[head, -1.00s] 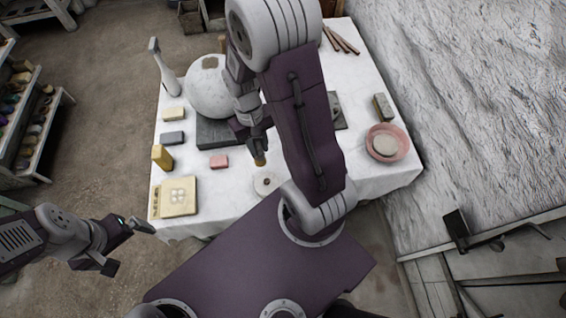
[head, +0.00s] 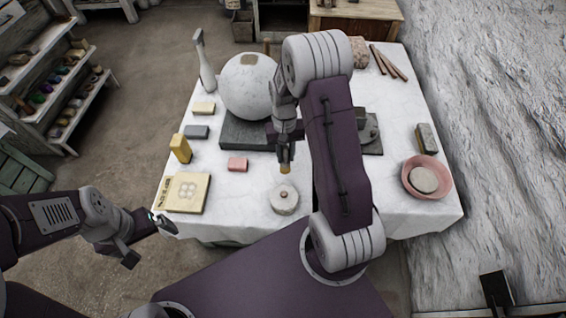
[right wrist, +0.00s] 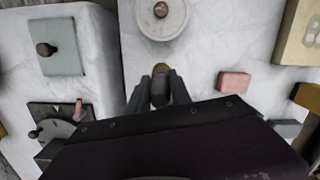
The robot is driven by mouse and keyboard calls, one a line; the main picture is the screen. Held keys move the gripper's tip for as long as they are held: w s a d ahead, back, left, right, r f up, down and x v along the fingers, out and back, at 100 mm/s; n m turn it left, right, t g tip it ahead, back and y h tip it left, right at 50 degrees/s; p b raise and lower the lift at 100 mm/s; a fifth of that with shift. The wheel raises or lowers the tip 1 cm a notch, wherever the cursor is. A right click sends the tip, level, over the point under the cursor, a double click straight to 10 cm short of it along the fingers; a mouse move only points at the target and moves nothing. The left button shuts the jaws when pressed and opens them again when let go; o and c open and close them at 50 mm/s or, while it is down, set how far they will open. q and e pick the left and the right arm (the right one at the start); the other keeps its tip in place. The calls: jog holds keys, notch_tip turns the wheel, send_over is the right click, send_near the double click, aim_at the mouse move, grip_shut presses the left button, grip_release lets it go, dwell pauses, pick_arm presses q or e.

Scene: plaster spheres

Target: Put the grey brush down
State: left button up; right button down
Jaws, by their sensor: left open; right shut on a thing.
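My right gripper (head: 285,157) is shut on the grey brush, which has a tan end (head: 285,169) pointing down. In the right wrist view the brush (right wrist: 160,88) sits between the two fingers (right wrist: 160,98), its brown end facing the round plaster disc (right wrist: 163,17). The brush is over the white-covered table (head: 225,200), just behind the disc (head: 285,200) in the head view. I cannot tell whether it touches the cloth. My left gripper (head: 150,242) is open and empty off the table's front left corner.
A pink block (head: 238,164) lies left of the brush. The big plaster sphere (head: 248,90) rests on a dark slab (head: 240,130) behind. A yellow box (head: 188,192) is front left; a pink bowl (head: 442,188) is right. Bare cloth lies between block and disc.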

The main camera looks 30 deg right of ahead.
aim_at(283, 160)
jog(key=shift+w+f, duration=0.45)
jog(key=shift+w, duration=0.3)
notch_tip(283, 160, down, 4)
jog(key=shift+r+b, duration=0.1)
jog(key=shift+b, duration=0.55)
jog(key=shift+f, duration=0.2)
jog(key=c, duration=1.2)
grip_release()
jog(key=shift+o, duration=0.2)
